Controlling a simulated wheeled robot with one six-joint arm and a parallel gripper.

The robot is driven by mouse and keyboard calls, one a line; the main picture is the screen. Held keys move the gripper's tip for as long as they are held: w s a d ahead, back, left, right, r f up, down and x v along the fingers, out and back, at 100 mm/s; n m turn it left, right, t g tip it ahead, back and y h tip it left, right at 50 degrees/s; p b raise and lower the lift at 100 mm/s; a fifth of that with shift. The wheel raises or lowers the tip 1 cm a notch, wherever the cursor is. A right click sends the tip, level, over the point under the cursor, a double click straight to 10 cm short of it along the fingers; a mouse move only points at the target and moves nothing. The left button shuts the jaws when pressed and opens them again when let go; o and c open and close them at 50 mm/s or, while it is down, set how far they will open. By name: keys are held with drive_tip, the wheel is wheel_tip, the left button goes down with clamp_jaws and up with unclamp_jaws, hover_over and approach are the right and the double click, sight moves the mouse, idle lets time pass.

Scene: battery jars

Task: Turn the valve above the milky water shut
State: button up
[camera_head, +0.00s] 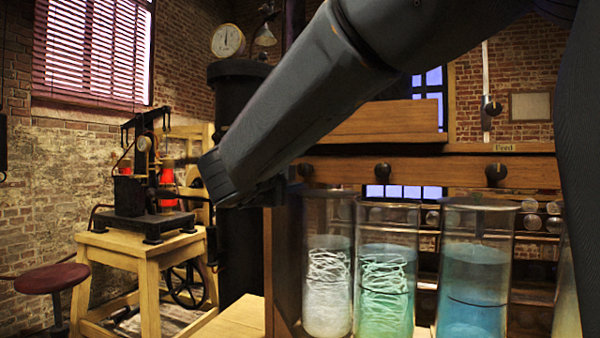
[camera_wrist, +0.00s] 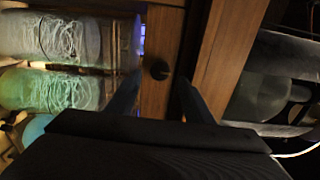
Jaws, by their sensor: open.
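The jar of milky water (camera_head: 327,290) is the leftmost of the glass jars in the head view, with pale tangled strands inside. It also shows at the upper left of the wrist view (camera_wrist: 65,38). A dark round valve (camera_head: 305,170) sits on the wooden rail above it. In the wrist view a dark knob (camera_wrist: 158,69), apparently this valve, appears between my fingertips. My gripper (camera_wrist: 161,79) is open, its two fingers either side of the knob in the picture. I cannot tell if they touch it. In the head view my arm hides most of the gripper.
A green jar (camera_head: 385,300) and a blue jar (camera_head: 473,300) stand to the right. Similar valves sit above them, one in the middle (camera_head: 383,170) and one at right (camera_head: 496,172). The wooden rail (camera_head: 440,172) runs above the jars. A dark column (camera_head: 238,260) stands at left.

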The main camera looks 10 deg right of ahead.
drive_tip(key=shift+v, duration=1.65)
